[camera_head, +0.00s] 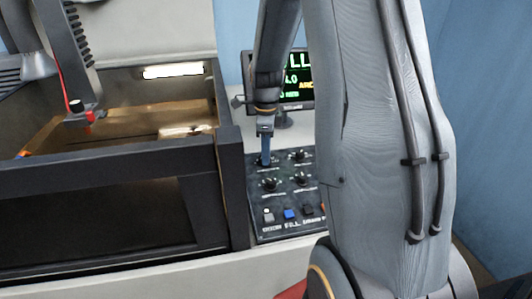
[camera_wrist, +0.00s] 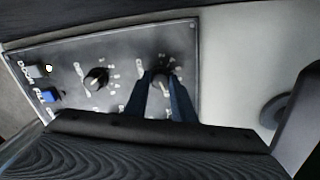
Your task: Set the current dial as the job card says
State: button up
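The control panel (camera_head: 283,222) is a dark slab with several round black knobs and a row of buttons. My gripper (camera_head: 265,159) points down with its blue fingers at the panel's upper-left knob. In the wrist view my gripper (camera_wrist: 163,82) has one finger on each side of a knob (camera_wrist: 163,88), close to it; whether they press on it is unclear. Another knob (camera_wrist: 96,79) sits beside it, free. The knobs' labels and settings are too small to read. No job card is clearly seen.
A black monitor (camera_head: 308,89) with green and yellow text stands behind the panel, partly hidden by my arm. A large dark-framed machine (camera_head: 110,163) with an amber-lit inside stands at the left. A blue button (camera_wrist: 50,95) and a grey button (camera_wrist: 39,70) are at the panel's edge.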

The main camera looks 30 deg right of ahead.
jog(key=o, duration=0.4)
jog(key=shift+r+b, duration=1.05)
jog(key=shift+r, duration=2.9)
